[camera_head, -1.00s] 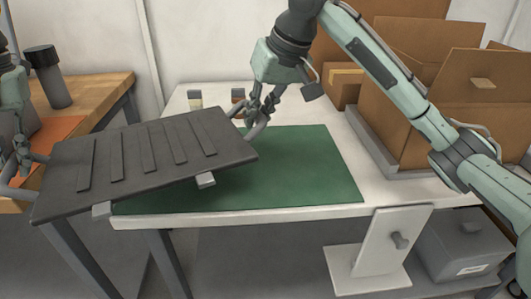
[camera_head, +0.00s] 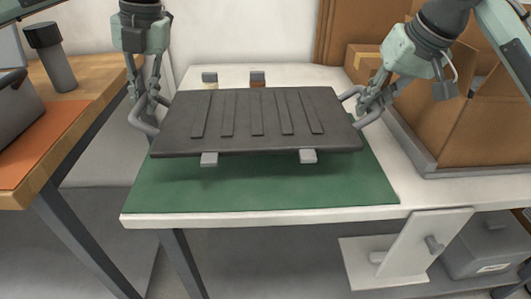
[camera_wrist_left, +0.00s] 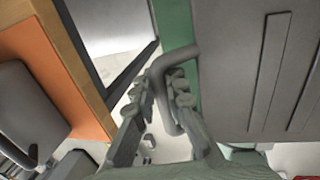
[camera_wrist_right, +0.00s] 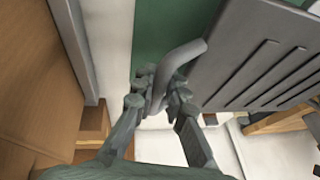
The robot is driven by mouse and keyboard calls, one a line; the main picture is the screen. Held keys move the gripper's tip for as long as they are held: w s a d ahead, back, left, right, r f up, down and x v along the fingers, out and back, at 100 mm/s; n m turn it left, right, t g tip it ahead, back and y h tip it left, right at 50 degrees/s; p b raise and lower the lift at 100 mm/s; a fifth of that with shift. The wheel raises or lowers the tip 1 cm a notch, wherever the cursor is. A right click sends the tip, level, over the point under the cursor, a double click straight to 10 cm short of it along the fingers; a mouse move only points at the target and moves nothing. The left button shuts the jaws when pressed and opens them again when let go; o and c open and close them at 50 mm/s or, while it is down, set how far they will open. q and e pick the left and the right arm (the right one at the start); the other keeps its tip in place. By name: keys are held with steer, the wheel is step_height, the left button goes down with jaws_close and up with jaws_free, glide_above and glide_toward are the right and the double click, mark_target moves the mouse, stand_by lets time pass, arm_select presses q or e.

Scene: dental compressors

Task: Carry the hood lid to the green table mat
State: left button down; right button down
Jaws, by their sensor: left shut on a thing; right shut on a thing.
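The hood lid (camera_head: 256,125) is a dark grey ribbed panel with a curved handle at each side and light tabs under its front edge. It is held roughly level above the green table mat (camera_head: 260,190), apart from it as far as I can see. My left gripper (camera_head: 150,108) is shut on the left handle, which also shows in the left wrist view (camera_wrist_left: 172,95). My right gripper (camera_head: 368,105) is shut on the right handle, seen in the right wrist view (camera_wrist_right: 165,85). The lid hides the mat's middle and back.
The white table (camera_head: 270,216) carries the mat. Cardboard boxes (camera_head: 475,130) in a grey tray stand at the right. A wooden table (camera_head: 85,100) with an orange mat (camera_head: 35,145) and a dark cylinder (camera_head: 52,60) is at the left. Two small tabbed items stand behind the lid.

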arm_select(q)
steer(key=shift+w+d+r, duration=0.2)
steer(key=shift+w+d, duration=0.05)
steer(key=shift+d, duration=0.05)
arm_select(e)
steer(key=shift+d+r, duration=0.2)
steer(key=shift+d, duration=0.15)
arm_select(q)
steer(key=shift+f, duration=0.15)
arm_select(e)
steer(key=shift+f, duration=0.15)
